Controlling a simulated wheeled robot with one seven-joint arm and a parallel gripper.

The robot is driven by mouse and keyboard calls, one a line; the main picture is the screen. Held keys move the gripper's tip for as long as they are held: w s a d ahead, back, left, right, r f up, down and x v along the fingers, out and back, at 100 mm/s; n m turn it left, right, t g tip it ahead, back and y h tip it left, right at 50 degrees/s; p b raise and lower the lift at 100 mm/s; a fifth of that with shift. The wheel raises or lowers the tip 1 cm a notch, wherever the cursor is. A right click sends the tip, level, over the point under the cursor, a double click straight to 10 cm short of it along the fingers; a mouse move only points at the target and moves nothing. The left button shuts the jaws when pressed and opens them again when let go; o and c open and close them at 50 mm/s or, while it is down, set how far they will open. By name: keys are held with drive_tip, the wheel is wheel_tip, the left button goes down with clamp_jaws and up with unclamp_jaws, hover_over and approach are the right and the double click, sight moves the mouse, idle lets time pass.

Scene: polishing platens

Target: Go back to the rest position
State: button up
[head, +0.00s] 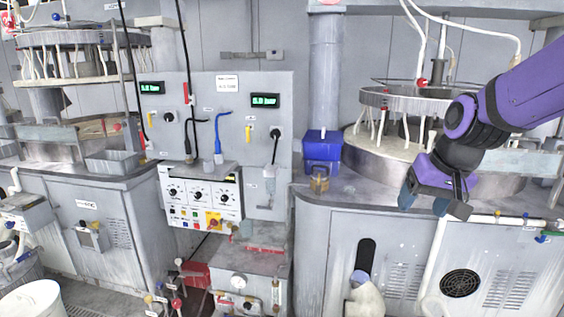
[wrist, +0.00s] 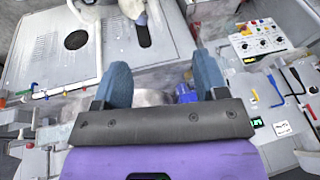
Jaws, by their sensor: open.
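My gripper (head: 422,205) hangs at the end of my purple and black arm on the right side of the head view, in front of the right polishing machine (head: 350,255). Its two blue-grey fingers are apart with nothing between them. In the wrist view my gripper (wrist: 162,82) also shows open and empty, with the machine's front panel (wrist: 60,45) beyond it. No object of the task's own is in view.
A control panel (head: 202,198) with knobs stands at the centre. A white bucket (head: 32,300) stands at lower left.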

drive_tip(key=s+d+r, duration=0.1)
drive_tip(key=s+r, duration=0.2)
drive_tip(key=s, duration=0.6)
drive_tip(key=s+d+r+n+t+h, duration=0.1)
drive_tip(key=s+d+r, duration=0.1)
drive_tip(key=s, duration=0.6)
drive_tip(key=shift+s+d+r+t+h, duration=0.3)
drive_tip(key=shift+s+r, duration=0.1)
drive_tip(key=shift+r, duration=0.25)
